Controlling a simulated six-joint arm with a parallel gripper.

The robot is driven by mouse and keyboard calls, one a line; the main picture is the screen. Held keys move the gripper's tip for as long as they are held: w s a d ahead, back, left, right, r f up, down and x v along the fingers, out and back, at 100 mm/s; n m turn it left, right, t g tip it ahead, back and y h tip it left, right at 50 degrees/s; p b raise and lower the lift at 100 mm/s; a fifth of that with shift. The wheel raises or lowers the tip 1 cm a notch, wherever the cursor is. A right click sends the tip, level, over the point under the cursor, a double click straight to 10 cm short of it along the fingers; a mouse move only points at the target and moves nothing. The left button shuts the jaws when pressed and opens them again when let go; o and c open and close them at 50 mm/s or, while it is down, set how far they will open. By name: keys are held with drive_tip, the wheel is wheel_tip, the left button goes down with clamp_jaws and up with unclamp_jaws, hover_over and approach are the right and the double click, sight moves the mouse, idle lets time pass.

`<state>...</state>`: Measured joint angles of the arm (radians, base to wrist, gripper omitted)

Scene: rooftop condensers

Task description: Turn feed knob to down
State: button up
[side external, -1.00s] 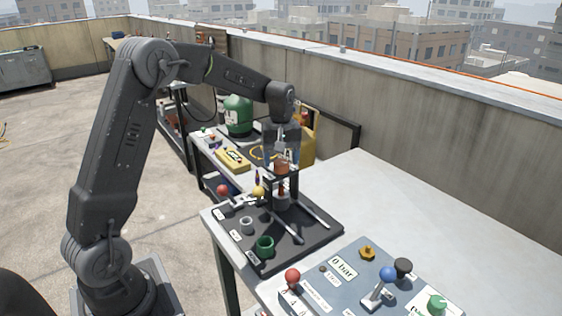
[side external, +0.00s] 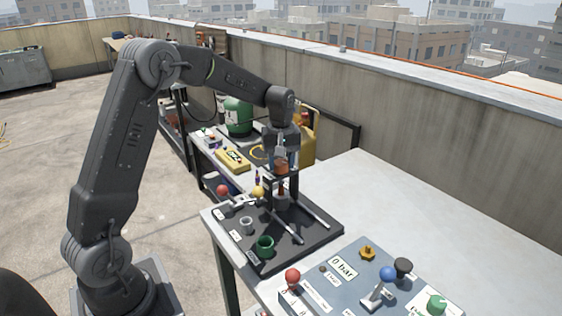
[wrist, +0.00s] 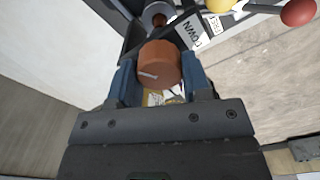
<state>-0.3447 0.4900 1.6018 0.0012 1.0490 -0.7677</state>
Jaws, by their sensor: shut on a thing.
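The feed knob, a round copper-brown cap (wrist: 160,65) with a short white line on its top, sits between the blue fingers of my gripper (wrist: 160,82) in the wrist view. The white line lies toward the left side of the cap. A white label reading DOWN (wrist: 192,30) is beyond the knob, up and right. In the side external view the knob (side external: 281,167) is on top of an upright stand on the black tray (side external: 290,250). My gripper (side external: 282,160) comes down from above and is shut on it. The stand's far side is hidden.
The tray also carries a green cup (side external: 265,246), a grey ring (side external: 246,225), and levers with red (side external: 222,190) and yellow (side external: 258,191) balls. A blue-grey panel (side external: 345,295) with knobs and a lever stands at the front. The table's right side is bare.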

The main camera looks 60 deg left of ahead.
sight(282, 162)
drive_tip(key=shift+m, duration=0.4)
drive_tip(key=m, duration=0.5)
drive_tip(key=shift+m, duration=0.3)
drive_tip(key=m, duration=0.5)
drive_tip(key=shift+w+d, duration=0.1)
drive_tip(key=shift+m, duration=0.3)
drive_tip(key=o, duration=0.9)
drive_tip(key=shift+r, duration=0.1)
wheel_tip(282, 162, up, 14)
drive_tip(key=shift+f, duration=0.15)
